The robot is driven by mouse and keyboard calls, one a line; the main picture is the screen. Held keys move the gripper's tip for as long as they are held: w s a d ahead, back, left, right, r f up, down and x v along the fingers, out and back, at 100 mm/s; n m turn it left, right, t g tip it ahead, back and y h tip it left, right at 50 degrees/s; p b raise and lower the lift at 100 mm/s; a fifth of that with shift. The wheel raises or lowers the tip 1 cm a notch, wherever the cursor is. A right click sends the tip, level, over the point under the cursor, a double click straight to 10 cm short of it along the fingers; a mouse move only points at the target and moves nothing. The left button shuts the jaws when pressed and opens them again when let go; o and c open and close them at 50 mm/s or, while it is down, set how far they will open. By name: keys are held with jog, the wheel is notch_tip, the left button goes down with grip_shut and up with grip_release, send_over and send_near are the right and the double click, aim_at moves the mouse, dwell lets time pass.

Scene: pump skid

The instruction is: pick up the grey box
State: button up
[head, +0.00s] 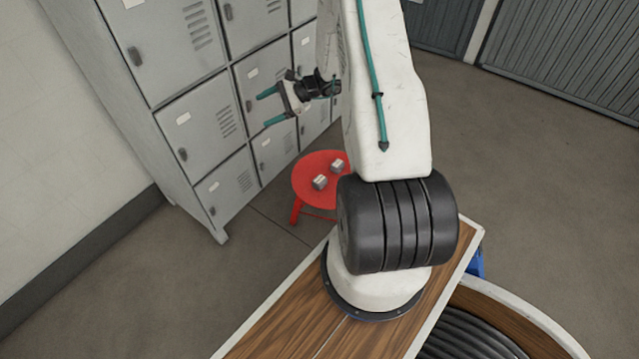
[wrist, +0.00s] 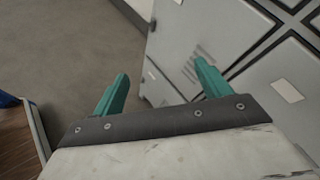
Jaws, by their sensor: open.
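Two small grey boxes lie on a round red stool in the head view: one grey box (head: 320,182) nearer and to the left, the other grey box (head: 338,166) farther and to the right. The red stool (head: 305,178) stands in front of the lockers, its right side hidden behind my arm. My gripper (head: 267,107) is open and empty, up and to the left of the stool, with its teal fingers pointing left toward the lockers. In the wrist view, the open fingers (wrist: 160,85) have nothing between them, and neither box nor stool shows there.
Grey lockers (head: 195,118) stand close behind and beside my gripper; a locker door (wrist: 215,45) also fills much of the wrist view. A wall is at the left. The floor (head: 530,140) at the right is clear. A wood-topped surface (head: 290,330) lies under my arm's base.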

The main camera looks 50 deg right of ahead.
jog(key=s+d+f+m+t+h, duration=0.1)
jog(key=d+f+m, duration=0.15)
jog(key=f, duration=0.35)
jog(key=s+d+f+m+t+h, duration=0.1)
jog(key=d+f+m+t, duration=0.1)
jog(key=d+f, duration=0.3)
jog(key=m+t+h, duration=0.2)
jog(key=m+h, duration=0.6)
jog(key=m, duration=0.3)
send_near(324, 182)
jog(key=shift+n, duration=0.25)
jog(key=x, duration=0.5)
jog(key=shift+a+r, duration=0.25)
jog(key=shift+a, duration=0.05)
jog(key=shift+f, duration=0.4)
jog(key=x, duration=0.7)
jog(key=shift+w+d, duration=0.15)
jog(key=shift+d, duration=0.1)
jog(key=c, duration=1.1)
